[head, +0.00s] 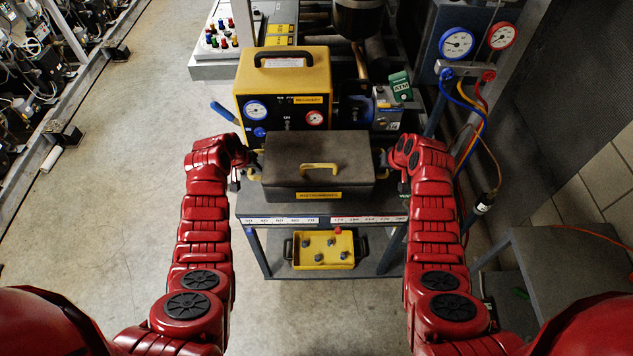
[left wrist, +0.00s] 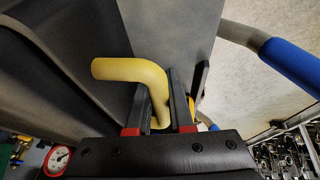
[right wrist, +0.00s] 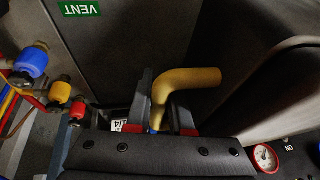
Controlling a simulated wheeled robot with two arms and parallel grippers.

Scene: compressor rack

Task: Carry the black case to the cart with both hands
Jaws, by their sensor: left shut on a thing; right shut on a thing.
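The black case (head: 318,165) has a yellow front handle and an "INSTRUMENTS" label, and it is level between my two arms. It appears over the top of the grey cart (head: 330,211); I cannot tell whether it rests on the cart or is just above it. My left gripper (head: 250,163) is at the case's left end. In the left wrist view its fingers (left wrist: 160,108) are shut around a yellow side handle (left wrist: 130,75). My right gripper (head: 387,163) is at the right end. In the right wrist view its fingers (right wrist: 172,108) are shut around the other yellow handle (right wrist: 190,80).
A yellow recovery unit (head: 285,85) with gauges stands right behind the case. A yellow tray (head: 323,250) is on the cart's lower shelf. Gauges and hoses (head: 470,75) stand at the right. A grey table (head: 570,280) is at the lower right. Floor at the left is clear.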

